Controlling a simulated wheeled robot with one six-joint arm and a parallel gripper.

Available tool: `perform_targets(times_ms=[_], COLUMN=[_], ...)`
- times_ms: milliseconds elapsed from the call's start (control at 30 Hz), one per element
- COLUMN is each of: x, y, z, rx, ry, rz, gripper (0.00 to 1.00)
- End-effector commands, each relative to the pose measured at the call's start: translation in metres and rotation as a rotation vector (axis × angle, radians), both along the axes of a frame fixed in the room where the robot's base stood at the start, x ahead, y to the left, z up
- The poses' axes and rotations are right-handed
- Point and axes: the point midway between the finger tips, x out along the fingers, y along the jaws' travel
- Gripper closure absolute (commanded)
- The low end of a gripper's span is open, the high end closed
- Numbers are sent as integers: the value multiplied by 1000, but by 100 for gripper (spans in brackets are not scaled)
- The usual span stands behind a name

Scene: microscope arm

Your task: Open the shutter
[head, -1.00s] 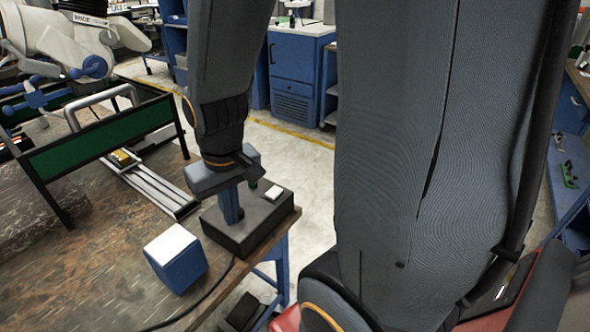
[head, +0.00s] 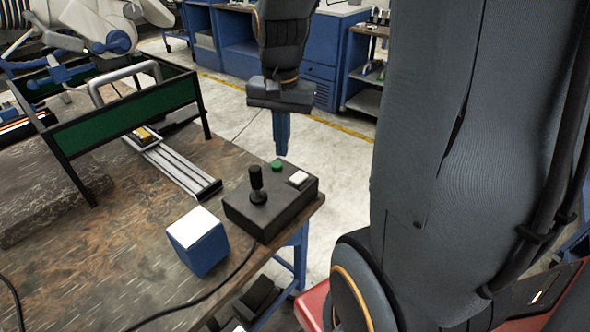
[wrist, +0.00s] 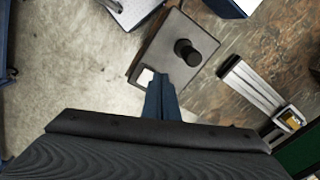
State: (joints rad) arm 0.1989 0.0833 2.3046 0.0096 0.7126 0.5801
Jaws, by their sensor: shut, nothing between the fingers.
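A black control box (head: 250,210) sits at the table's right corner. On it are a black joystick (head: 257,186), a green button (head: 277,165) and a white button (head: 298,178). My gripper (head: 281,150) has its blue fingers shut and empty, pointing down. In the head view the tips appear just above the green button; the height gap is hard to tell. In the wrist view my gripper (wrist: 164,78) overlaps the box edge between the joystick (wrist: 187,52) and the white button (wrist: 146,78), and the green button is hidden. I cannot identify a shutter for certain.
A blue block with a white top (head: 198,240) stands beside the box. A green panel in a black frame (head: 120,122) with a grey handle stands at the left, over a metal rail (head: 175,162). A cable runs from the box. Open floor lies beyond the table edge.

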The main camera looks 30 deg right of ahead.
Motion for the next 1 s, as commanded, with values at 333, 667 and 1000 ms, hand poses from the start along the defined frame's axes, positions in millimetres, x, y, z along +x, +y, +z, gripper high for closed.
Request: perform_targets(times_ms=[333,667,1000], x=[19,19,17], y=[-50,-49,-48], z=[29,27,-19], rx=[21,20,21], ry=[47,48,53], rz=[-439,-438,-437], gripper=[100,100,100])
